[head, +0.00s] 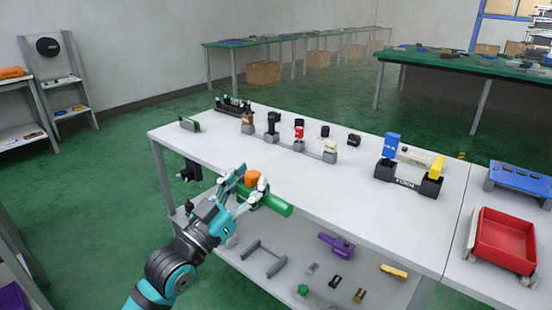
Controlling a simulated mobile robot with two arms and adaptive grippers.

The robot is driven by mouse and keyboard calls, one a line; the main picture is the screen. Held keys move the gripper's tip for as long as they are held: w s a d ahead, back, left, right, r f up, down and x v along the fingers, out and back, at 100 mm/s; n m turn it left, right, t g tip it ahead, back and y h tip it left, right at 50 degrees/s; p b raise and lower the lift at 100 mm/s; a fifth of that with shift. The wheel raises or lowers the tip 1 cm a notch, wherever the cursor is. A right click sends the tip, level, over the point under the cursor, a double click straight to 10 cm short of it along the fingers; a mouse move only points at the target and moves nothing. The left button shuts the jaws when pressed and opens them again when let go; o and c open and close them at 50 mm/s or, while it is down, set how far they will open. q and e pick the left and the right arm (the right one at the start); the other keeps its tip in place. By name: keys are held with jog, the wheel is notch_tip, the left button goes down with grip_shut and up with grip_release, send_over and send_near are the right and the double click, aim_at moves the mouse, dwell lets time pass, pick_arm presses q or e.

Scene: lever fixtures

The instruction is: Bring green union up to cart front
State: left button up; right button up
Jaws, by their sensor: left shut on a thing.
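The green union (277,204) is a green cylinder near the front edge of the white cart top (215,134). An orange piece (252,177) shows against it, between my left gripper's fingers. My left gripper (250,186) is shut on the green union and holds it in front of the cart's near edge. The fingers hide part of the union, and I cannot tell whether it touches the cart edge. My right gripper is not in view.
Several lever fixtures stand along the back of the cart top, with a blue and yellow one (407,183) to the right. A red tray (503,241) lies far right. The lower shelf holds a purple part (337,244) and small pieces. The middle front of the top is clear.

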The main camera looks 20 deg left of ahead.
pick_arm(q)
jog(key=shift+s+a+r+t+y, duration=0.1)
jog(key=shift+a+r+t+y, duration=0.25)
jog(key=shift+a, duration=0.15)
jog(key=shift+w+a+n, duration=0.15)
jog(key=shift+w+n, duration=0.15)
jog(key=w+d, duration=0.1)
jog(key=w, duration=0.3)
jog(key=w+d+f+b, duration=0.1)
jog(key=w, duration=0.4)
jog(key=w+d+b, duration=0.1)
jog(key=w, duration=0.4)
jog(key=shift+w+d+f, duration=0.15)
jog(key=shift+w+f, duration=0.1)
jog(key=shift+w, duration=0.2)
notch_tip(320, 180, down, 3)
jog(key=shift+f+b, duration=0.1)
jog(key=shift+b, duration=0.55)
jog(key=shift+f, duration=0.15)
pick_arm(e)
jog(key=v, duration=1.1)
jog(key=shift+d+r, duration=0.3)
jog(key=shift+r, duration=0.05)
pick_arm(q)
jog(key=shift+f, duration=0.1)
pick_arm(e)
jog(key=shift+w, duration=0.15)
pick_arm(q)
jog(key=o, duration=1.4)
jog(key=shift+f, duration=0.1)
